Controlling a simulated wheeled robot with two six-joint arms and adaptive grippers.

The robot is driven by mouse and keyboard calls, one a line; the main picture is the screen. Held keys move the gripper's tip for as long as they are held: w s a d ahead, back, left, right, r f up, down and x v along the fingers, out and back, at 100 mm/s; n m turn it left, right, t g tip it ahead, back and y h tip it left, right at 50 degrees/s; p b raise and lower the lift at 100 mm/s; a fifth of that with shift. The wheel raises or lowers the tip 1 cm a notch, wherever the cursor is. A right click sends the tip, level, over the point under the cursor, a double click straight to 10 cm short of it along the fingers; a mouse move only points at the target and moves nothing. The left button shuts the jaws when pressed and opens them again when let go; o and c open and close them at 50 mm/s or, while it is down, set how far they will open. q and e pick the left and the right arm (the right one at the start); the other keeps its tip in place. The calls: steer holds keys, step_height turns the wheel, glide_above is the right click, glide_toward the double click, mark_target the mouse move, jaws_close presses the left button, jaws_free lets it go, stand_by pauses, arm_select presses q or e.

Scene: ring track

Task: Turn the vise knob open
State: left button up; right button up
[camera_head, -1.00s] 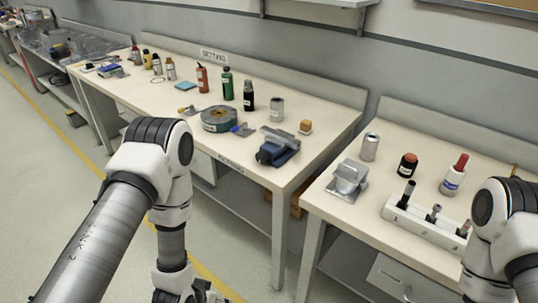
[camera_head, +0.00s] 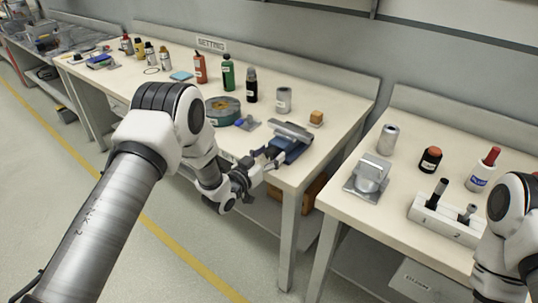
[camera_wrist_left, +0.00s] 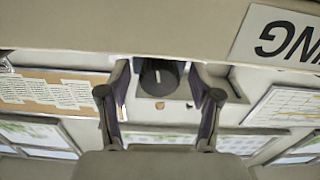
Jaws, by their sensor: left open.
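The blue vise (camera_head: 289,148) with a grey jaw block sits at the front right corner of the long bench, near its edge. My left gripper (camera_head: 267,163) is at the vise's front left side, above the bench's front edge. In the left wrist view, the dark round knob (camera_wrist_left: 158,77) with a pale line on its face lies between the two fingers of my open left gripper (camera_wrist_left: 160,85). Gaps show on both sides of the knob. The head view hides the knob behind the gripper. My right arm shows at the right edge, but its gripper is out of view.
Bottles line the back of the bench. The second bench holds a metal fixture (camera_head: 368,178) and a socket rack (camera_head: 443,221). A floor gap separates the benches.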

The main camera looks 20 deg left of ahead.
arm_select(q)
steer(key=c, duration=1.1)
steer(key=shift+c, duration=0.2)
steer(key=shift+n, duration=0.4)
steer(key=n+b, duration=0.1)
steer(key=n, duration=0.3)
steer(key=shift+f, duration=0.1)
steer(key=n, duration=0.6)
steer(key=shift+n+b, duration=0.4)
steer(key=n, duration=1.2)
